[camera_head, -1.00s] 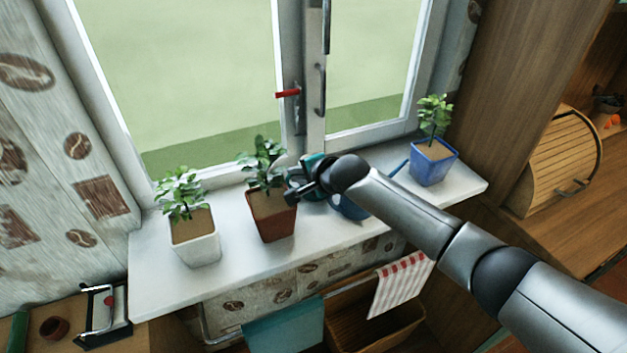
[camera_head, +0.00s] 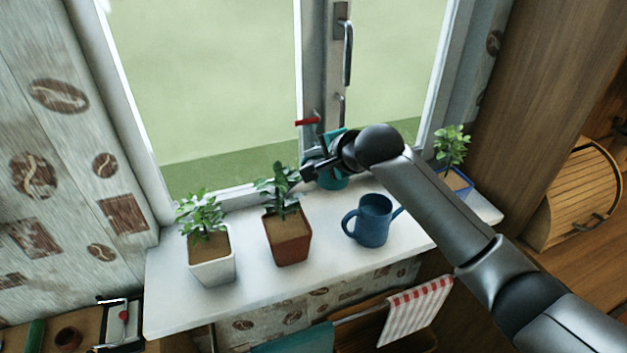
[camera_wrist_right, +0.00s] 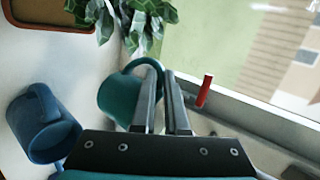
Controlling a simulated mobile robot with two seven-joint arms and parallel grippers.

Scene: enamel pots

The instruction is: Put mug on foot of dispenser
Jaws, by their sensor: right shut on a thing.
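A teal mug (camera_head: 331,180) is held by my right gripper (camera_head: 306,171), beside the window frame and seemingly raised above the white windowsill. In the right wrist view the teal mug (camera_wrist_right: 117,98) is at the fingers (camera_wrist_right: 163,72), which are shut on its handle side; the exact contact is partly hidden. A blue mug-like vessel (camera_head: 371,222) stands on the sill below my right arm; it also shows in the right wrist view (camera_wrist_right: 45,125). A device with a chrome tube (camera_head: 122,317) at the lower left may be the dispenser; its foot is not clear. My left gripper is not in view.
A red-brown pot (camera_head: 288,244) and a white pot (camera_head: 212,262), both planted, stand on the sill (camera_head: 175,312) left of the gripper. A blue planted pot (camera_head: 456,183) is at the right. A red window handle (camera_head: 307,122) is just above the gripper.

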